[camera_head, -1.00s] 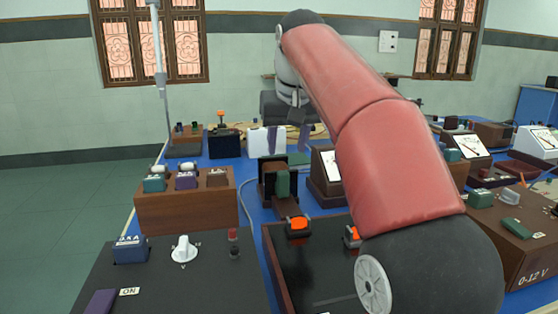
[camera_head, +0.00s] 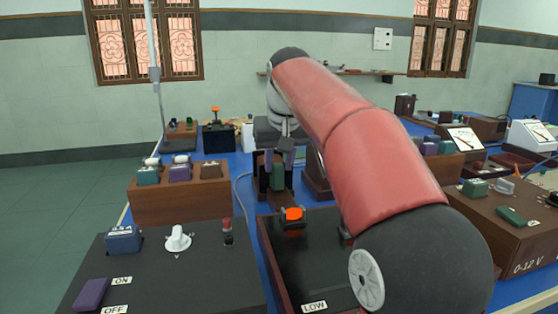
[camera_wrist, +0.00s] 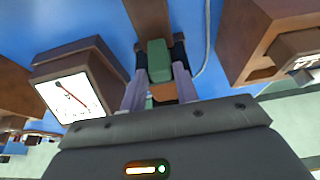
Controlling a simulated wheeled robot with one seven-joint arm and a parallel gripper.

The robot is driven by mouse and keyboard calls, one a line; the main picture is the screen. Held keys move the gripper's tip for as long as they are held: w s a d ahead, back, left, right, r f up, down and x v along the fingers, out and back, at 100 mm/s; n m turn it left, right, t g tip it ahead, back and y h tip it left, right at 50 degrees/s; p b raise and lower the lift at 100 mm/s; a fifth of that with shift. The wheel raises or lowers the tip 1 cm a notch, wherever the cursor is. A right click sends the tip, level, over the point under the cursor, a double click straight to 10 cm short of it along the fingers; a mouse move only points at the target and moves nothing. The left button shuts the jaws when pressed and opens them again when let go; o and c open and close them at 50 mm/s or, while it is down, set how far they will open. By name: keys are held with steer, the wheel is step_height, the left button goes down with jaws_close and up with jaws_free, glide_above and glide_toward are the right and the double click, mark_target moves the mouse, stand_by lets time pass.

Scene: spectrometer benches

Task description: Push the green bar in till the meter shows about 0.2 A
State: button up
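The green bar (camera_head: 277,177) stands upright in a dark holder on a brown wooden base. In the wrist view the green bar (camera_wrist: 159,62) shows between my two fingers, with dark posts close beside it. My gripper (camera_wrist: 159,72) looks open, its pale purple fingers spread wider than the bar; I cannot tell whether either finger touches it.
A brown box with coloured plugs (camera_head: 180,200) stands left of the bar. A black panel with a white knob (camera_head: 178,239) is front left. An orange switch (camera_head: 292,214) sits in front of the bar. Other meters and boxes crowd the right.

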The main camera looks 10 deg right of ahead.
jaws_close()
steer(key=shift+s, duration=0.95)
steer(key=shift+o, duration=2)
jaws_free()
steer(key=shift+w, duration=0.1)
steer(key=p+v, duration=0.1)
steer(key=v, duration=0.7)
